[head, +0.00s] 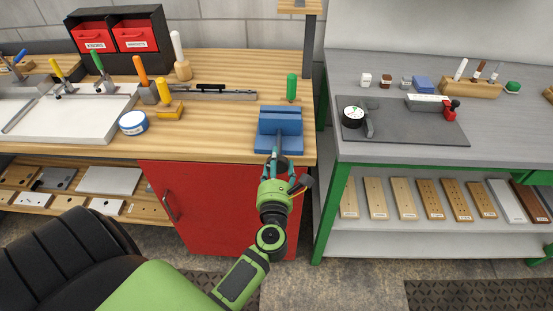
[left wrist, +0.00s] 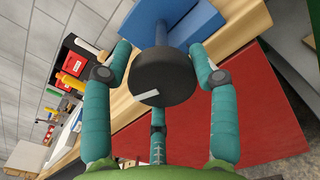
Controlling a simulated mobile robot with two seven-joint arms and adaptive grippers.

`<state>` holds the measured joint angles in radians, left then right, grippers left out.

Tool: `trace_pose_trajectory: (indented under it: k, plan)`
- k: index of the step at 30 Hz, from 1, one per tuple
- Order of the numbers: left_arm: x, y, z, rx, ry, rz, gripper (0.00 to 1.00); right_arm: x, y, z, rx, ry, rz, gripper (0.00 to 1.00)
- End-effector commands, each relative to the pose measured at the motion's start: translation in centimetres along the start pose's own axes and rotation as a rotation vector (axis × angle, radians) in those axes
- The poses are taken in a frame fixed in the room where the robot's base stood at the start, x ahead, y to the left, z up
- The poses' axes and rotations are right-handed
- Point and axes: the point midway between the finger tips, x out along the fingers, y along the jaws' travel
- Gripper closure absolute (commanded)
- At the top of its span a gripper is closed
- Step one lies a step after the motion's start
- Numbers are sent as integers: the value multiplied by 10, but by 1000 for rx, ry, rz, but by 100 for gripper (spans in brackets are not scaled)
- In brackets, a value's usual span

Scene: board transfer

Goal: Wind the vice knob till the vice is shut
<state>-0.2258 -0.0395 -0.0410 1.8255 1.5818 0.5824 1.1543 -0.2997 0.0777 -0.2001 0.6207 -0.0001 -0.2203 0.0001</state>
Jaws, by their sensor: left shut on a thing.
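The blue vice (head: 279,142) stands at the front right of the wooden workbench. I cannot tell how wide the gap between its jaws is. In the left wrist view, its black round knob (left wrist: 158,88) with a white mark sits on a blue screw (left wrist: 160,33) that runs into the vice body (left wrist: 203,25). My left gripper (head: 278,158) is in front of the vice with its teal fingers around the knob. The left wrist view also shows these fingers (left wrist: 166,72) shut on the knob, on both sides and below. My right gripper is out of view.
A green-handled tool (head: 291,87) stands behind the vice. A blue and white tape roll (head: 132,123) and a metal bar (head: 210,93) lie to its left. A red cabinet (head: 215,200) is below. A gap separates the workbench from the grey table (head: 390,150) at right.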

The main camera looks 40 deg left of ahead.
Motion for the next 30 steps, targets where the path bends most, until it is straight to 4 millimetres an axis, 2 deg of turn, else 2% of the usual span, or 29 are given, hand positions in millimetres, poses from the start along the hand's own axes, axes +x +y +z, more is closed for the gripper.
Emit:
trace_pose_trajectory:
  k: [1, 30]
  plan:
    - [3, 2, 14, 40, -19, 2, 73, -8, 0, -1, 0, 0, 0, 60]
    - [3, -7, 10, 923, -20, 4, 74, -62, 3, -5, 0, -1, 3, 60]
